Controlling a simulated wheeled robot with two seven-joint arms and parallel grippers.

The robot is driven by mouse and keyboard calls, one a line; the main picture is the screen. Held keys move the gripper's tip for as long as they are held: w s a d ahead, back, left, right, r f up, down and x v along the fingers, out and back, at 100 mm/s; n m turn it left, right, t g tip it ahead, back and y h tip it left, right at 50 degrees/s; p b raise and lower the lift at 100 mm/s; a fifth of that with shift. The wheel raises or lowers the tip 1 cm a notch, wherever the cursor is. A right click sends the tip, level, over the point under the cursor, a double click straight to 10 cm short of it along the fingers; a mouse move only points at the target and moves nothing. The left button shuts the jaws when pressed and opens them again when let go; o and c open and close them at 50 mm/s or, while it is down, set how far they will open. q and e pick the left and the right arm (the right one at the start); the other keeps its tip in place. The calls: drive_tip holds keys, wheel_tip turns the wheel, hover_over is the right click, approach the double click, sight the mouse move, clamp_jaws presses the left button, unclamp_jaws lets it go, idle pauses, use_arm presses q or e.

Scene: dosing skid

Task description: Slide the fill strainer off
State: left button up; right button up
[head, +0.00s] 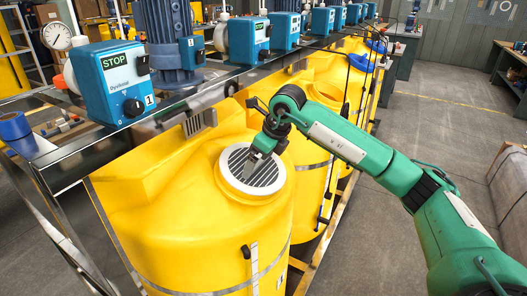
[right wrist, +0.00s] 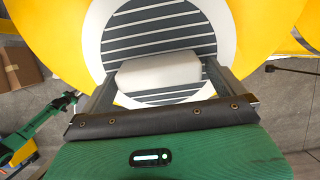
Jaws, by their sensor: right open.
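The fill strainer (head: 238,160), a round dark slatted grate in a white ring, lies on top of the nearest yellow tank (head: 190,225). It also fills the upper middle of the right wrist view (right wrist: 160,24). A white rounded block (right wrist: 160,72) stands out over the slats there; it looks like the strainer's handle, but its attachment is hidden. My right gripper (head: 256,166) points down over the grate. In the right wrist view its fingers (right wrist: 160,78) are open, one on each side of the block; I cannot tell whether they touch it.
A metal shelf edge (head: 110,140) with blue pumps (head: 107,80) runs behind the tank; the nearest shows STOP. More yellow tanks (head: 315,125) stand in a row beyond. Open floor (head: 450,120) lies to the right.

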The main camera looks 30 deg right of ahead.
drive_tip(key=shift+c, duration=0.4)
drive_tip(key=c, duration=0.9)
drive_tip(key=shift+d+r, duration=0.1)
drive_tip(key=shift+r, duration=0.3)
use_arm(q)
drive_tip(key=shift+s+a+r+p, duration=0.1)
drive_tip(key=shift+a+r+p, duration=0.15)
drive_tip(key=shift+r+p, duration=0.4)
drive_tip(key=shift+a+r+p, duration=0.25)
drive_tip(key=shift+r+p, duration=0.4)
use_arm(e)
drive_tip(key=shift+v, duration=2.4)
